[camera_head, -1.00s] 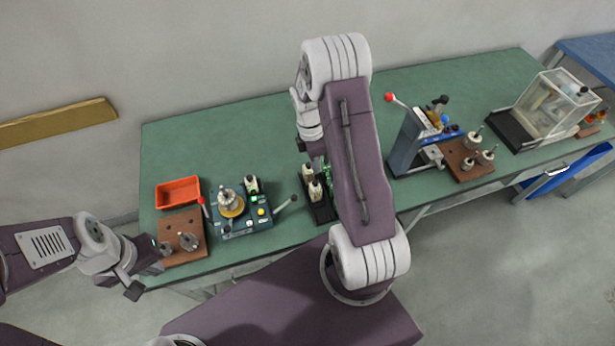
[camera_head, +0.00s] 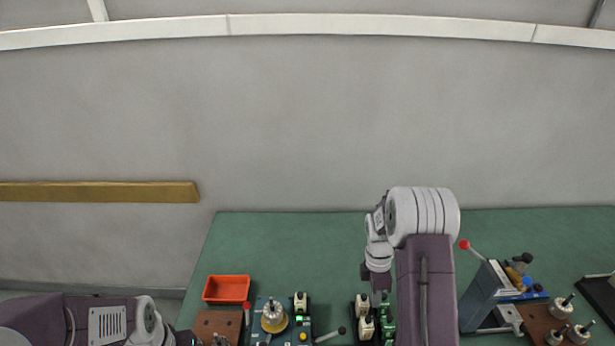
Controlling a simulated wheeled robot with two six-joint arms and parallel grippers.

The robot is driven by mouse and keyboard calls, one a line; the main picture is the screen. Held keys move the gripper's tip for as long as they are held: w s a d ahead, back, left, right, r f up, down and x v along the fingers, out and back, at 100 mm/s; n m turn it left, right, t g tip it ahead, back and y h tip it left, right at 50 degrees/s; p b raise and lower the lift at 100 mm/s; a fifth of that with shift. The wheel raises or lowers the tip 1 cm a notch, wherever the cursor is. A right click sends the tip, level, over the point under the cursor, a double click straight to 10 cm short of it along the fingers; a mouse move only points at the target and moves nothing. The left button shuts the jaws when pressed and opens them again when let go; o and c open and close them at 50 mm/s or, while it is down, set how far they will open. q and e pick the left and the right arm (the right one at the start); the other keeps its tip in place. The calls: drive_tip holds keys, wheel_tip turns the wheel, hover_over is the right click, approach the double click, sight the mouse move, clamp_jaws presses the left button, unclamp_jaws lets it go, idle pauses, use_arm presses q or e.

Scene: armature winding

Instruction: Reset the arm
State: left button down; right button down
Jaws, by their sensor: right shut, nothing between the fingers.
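My right arm rises over the green table (camera_head: 300,235) from the bottom of the head view and bends down at a white elbow. My right gripper (camera_head: 379,292) points down, shut and empty, beside a dark holder with pale-topped parts (camera_head: 364,322). I cannot tell its exact height above the table. My left arm lies low at the left edge. Its gripper end (camera_head: 188,338) is close to a brown board (camera_head: 216,323) and partly cut off by the frame, so its jaws are unclear.
A winding machine (camera_head: 275,318) with a red-knobbed lever and an orange tray (camera_head: 227,288) stand at the left. A blue-grey press (camera_head: 482,295) and a brown board with several armatures (camera_head: 540,322) stand at the right. The table's back half is clear.

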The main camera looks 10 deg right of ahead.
drive_tip(key=s+a+r+t+b, duration=0.2)
drive_tip(key=a+r+t+b, duration=0.15)
drive_tip(key=a+r, duration=0.45)
drive_tip(key=s+a+f+m, duration=0.3)
drive_tip(key=s+a+m, duration=0.2)
drive_tip(key=m, duration=1)
drive_tip(key=s, duration=0.2)
drive_tip(key=shift+s+a+f+m+y+b, duration=0.15)
drive_tip(key=shift+s+f+m+y+b, duration=0.15)
drive_tip(key=shift+s+f+b, duration=0.1)
drive_tip(key=shift+s, duration=0.1)
